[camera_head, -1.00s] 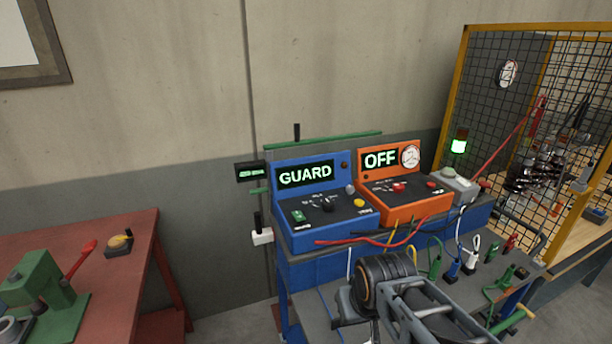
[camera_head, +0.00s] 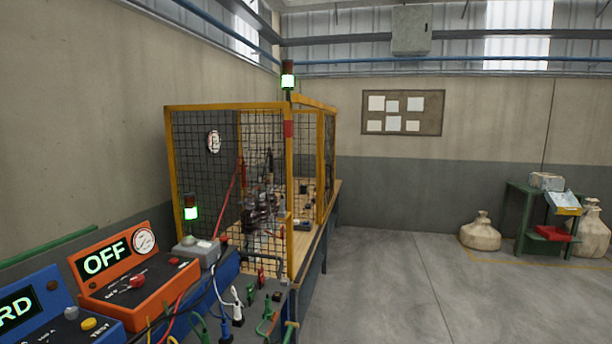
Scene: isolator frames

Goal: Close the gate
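A yellow-framed guard cage with dark wire mesh (camera_head: 205,165) stands on a bench left of centre. Its near mesh panel faces me, and a yellow corner post (camera_head: 289,190) with a red band stands at that panel's right edge. Another yellow-framed mesh section (camera_head: 327,165) is on the cage's right side, seen at a steep angle. Which section is the gate, and whether it is open or shut, I cannot tell from here. Dark equipment (camera_head: 262,205) shows through the mesh. My gripper is not in view.
An orange box reading OFF (camera_head: 140,285) and a blue box (camera_head: 35,310) stand at the lower left, with cables and plugs beside them. Green lamps glow on the cage and bench. The floor (camera_head: 400,280) to the right is clear up to sacks (camera_head: 480,233) and a green cart (camera_head: 522,220).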

